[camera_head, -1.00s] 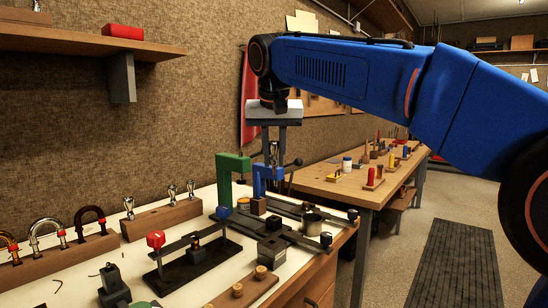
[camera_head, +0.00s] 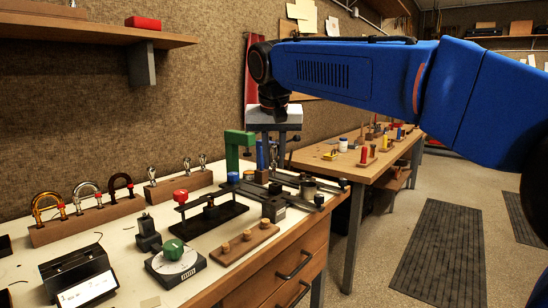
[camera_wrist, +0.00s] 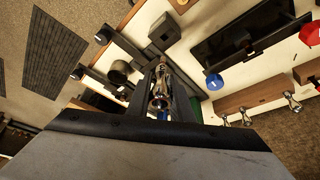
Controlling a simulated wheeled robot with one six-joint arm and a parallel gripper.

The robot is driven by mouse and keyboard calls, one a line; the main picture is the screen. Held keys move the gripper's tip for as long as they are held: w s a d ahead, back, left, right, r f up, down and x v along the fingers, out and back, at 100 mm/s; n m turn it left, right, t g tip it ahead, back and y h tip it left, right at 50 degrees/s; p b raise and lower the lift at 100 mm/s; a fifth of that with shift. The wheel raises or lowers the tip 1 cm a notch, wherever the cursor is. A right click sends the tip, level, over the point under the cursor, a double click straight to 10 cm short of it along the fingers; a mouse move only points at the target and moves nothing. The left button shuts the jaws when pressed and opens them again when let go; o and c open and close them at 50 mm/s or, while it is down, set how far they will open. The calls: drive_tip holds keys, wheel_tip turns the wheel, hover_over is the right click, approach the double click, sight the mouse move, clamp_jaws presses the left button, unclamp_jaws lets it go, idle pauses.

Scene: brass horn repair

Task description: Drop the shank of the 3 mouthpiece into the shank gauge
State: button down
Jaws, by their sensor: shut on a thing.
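My gripper (camera_head: 274,155) is shut on a silver mouthpiece (camera_wrist: 160,90), which shows between the two fingers in the wrist view. In the head view the mouthpiece is small and partly hidden by the fingers. My gripper hangs over the back right of the bench, close to a green bracket (camera_head: 238,150) and a blue post (camera_head: 261,155). A dark square block with a hole (camera_head: 274,208) stands in front of it and shows in the wrist view (camera_wrist: 163,30). I cannot tell for sure which fixture is the shank gauge. No number on the mouthpiece is readable.
A wooden rack (camera_head: 180,186) holds three other mouthpieces at the back. Dark bars and a round cup (camera_head: 308,188) lie near my gripper. A black stand with a red knob (camera_head: 180,196), a green-knobbed dial (camera_head: 174,248) and a display box (camera_head: 80,281) stand nearer.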

drive_tip(key=shift+f, duration=0.1)
hover_over(274, 199)
drive_tip(key=shift+w+f, duration=0.15)
drive_tip(key=shift+f, duration=2.65)
drive_tip(key=shift+f, duration=1.2)
drive_tip(key=c, duration=1.5)
unclamp_jaws()
drive_tip(key=v, duration=1.7)
drive_tip(key=shift+r, duration=0.2)
